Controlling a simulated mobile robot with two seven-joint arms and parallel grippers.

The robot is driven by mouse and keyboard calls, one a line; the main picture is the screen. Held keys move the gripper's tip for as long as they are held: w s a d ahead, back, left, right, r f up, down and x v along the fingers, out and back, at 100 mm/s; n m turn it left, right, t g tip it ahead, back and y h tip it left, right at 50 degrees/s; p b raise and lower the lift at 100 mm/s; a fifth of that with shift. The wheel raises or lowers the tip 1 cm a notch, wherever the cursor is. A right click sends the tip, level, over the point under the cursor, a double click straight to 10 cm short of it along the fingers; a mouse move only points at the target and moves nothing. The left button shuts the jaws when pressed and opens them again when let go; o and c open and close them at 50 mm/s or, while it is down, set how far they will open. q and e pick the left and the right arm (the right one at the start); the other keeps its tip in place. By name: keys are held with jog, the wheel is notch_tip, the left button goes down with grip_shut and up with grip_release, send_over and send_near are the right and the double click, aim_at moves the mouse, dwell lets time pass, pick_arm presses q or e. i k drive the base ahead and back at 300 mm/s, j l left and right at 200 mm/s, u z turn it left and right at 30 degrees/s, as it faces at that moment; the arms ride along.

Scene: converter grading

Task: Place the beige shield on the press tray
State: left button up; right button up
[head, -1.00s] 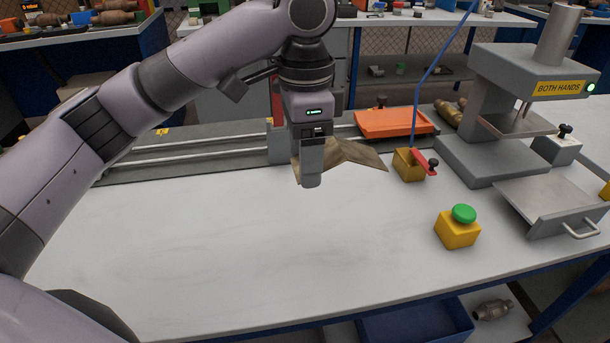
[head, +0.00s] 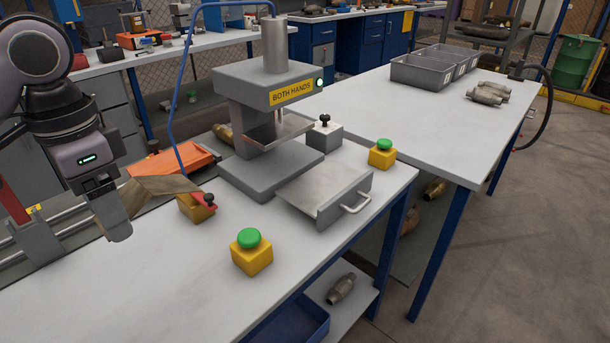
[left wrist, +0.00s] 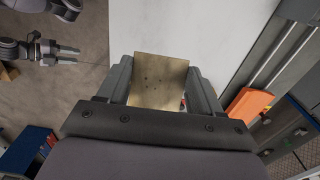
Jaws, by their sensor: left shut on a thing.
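My left gripper (head: 116,228) is at the left of the head view, above the bench. It is shut on the beige shield (head: 158,189), a bent sheet partly hidden behind the gripper. In the left wrist view the shield (left wrist: 158,82) sits between the two fingers, with small dark holes in its face. The press tray (head: 322,188) is a bare grey plate with a front lip and handle, standing out in front of the press, to the right of the shield. My right gripper (left wrist: 68,54) shows small in the left wrist view, fingers apart and empty.
The press (head: 265,110) stands behind the tray. Green-buttoned yellow boxes (head: 252,255) and (head: 382,155) flank the tray. A yellow holder with a red-handled tool (head: 198,205) and an orange tray (head: 172,162) are near the shield.

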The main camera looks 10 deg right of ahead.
aim_at(314, 189)
jog(key=i+l, duration=0.15)
jog(key=l, duration=0.2)
jog(key=i+l, duration=0.15)
jog(key=l, duration=0.2)
jog(key=i+l, duration=0.15)
jog(key=l, duration=0.25)
jog(key=i+l, duration=0.15)
jog(key=l, duration=0.2)
